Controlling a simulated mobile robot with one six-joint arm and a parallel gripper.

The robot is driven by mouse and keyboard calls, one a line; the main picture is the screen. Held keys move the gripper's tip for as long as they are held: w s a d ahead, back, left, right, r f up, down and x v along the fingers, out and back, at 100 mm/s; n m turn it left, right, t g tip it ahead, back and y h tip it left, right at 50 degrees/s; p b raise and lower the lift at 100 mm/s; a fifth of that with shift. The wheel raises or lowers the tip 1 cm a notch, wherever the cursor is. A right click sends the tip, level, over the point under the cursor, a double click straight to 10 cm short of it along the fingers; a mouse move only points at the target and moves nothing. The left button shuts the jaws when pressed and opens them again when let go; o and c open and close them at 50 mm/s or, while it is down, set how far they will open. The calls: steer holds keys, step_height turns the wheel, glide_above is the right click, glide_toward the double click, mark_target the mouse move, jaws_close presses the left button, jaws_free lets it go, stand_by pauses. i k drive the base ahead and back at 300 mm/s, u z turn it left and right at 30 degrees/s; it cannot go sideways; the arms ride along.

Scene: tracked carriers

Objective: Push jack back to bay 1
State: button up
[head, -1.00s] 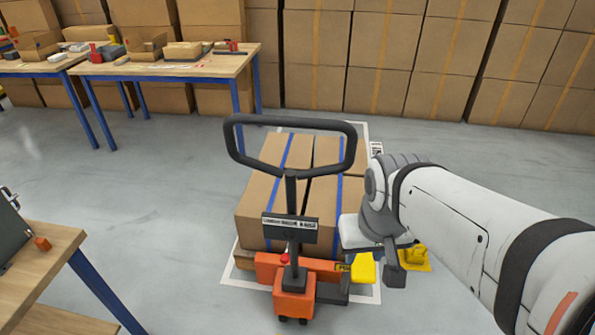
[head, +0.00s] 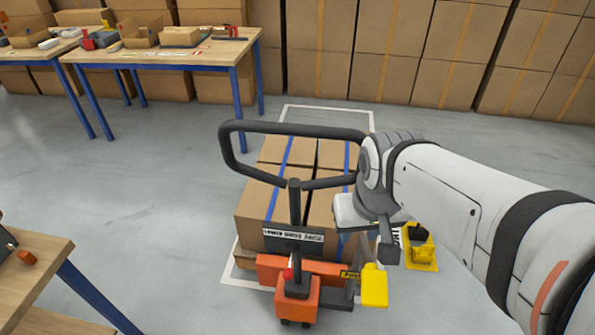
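The orange pallet jack (head: 299,302) stands in front of me in the head view, with a black loop handle (head: 229,150) rising toward me. Its pallet carries cardboard boxes (head: 253,205) with blue stripes. A yellow block (head: 374,287) sits at the jack's right side beside a yellow label with black lettering. The load stands within a white floor outline (head: 330,108), with bare floor at the far end. My gripper (head: 388,252) is just above the yellow block, right of the handle post; whether it touches is unclear. Its fingers are mostly hidden by my wrist.
A yellow floor fixture (head: 421,252) with a dark top stands right of the load. A wooden table (head: 35,262) is at the near left, and another table (head: 160,54) is at the back left. Stacked cartons (head: 420,50) line the back. The left floor is clear.

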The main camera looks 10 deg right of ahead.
mark_target(299, 299)
steer(key=z, duration=1.15)
steer(key=k, duration=1.5)
steer(key=u, duration=1.15)
steer(key=i, duration=1)
steer(key=u, duration=0.05)
